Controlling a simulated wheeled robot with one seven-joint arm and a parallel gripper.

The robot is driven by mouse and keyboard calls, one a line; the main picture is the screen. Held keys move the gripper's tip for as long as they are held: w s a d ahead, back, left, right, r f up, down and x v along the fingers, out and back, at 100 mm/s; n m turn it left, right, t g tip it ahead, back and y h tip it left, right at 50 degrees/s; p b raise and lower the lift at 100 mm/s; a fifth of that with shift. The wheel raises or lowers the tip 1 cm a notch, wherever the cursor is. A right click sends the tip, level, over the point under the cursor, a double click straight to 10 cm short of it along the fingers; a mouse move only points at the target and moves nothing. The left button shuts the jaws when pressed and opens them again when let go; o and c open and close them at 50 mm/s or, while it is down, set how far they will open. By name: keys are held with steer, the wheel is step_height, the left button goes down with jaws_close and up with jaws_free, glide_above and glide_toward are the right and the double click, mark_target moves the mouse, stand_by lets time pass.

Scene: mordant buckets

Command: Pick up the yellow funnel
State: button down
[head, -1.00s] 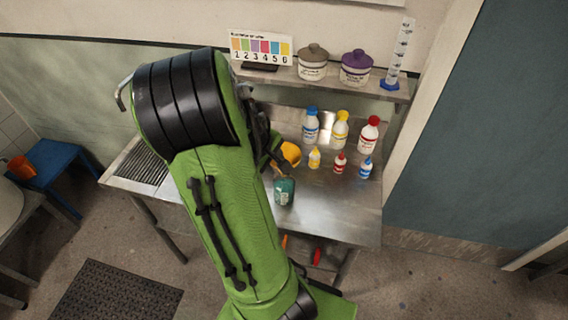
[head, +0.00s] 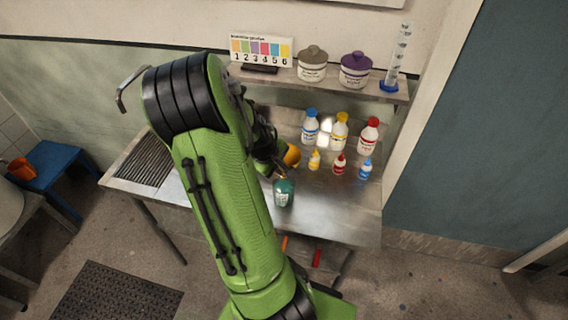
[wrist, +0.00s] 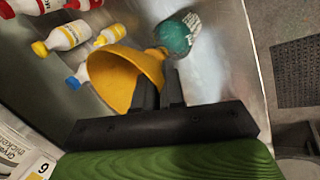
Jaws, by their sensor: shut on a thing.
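The yellow funnel (wrist: 124,72) is between the fingers of my gripper (wrist: 160,88) in the wrist view, its wide mouth turned to the left. My gripper is shut on the funnel's wall. In the head view a part of the yellow-orange funnel (head: 292,155) shows beside my gripper (head: 276,165), above the steel bench. The rest is hidden by my arm. I cannot tell how far it is above the bench.
A teal bottle (head: 284,193) stands close in front of the funnel on the steel bench (head: 335,215). Small yellow (head: 314,160), red (head: 339,164) and blue (head: 366,169) bottles stand to the right, with larger bottles behind. A shelf (head: 330,85) with jars runs above. The bench's front right is clear.

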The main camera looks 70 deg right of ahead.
steer(key=shift+a+f, duration=0.1)
steer(key=shift+a, duration=0.05)
step_height(320, 180, up, 10)
steer(key=shift+r+p, duration=0.1)
steer(key=shift+p, duration=0.45)
step_height(320, 180, up, 5)
steer(key=p, duration=0.4)
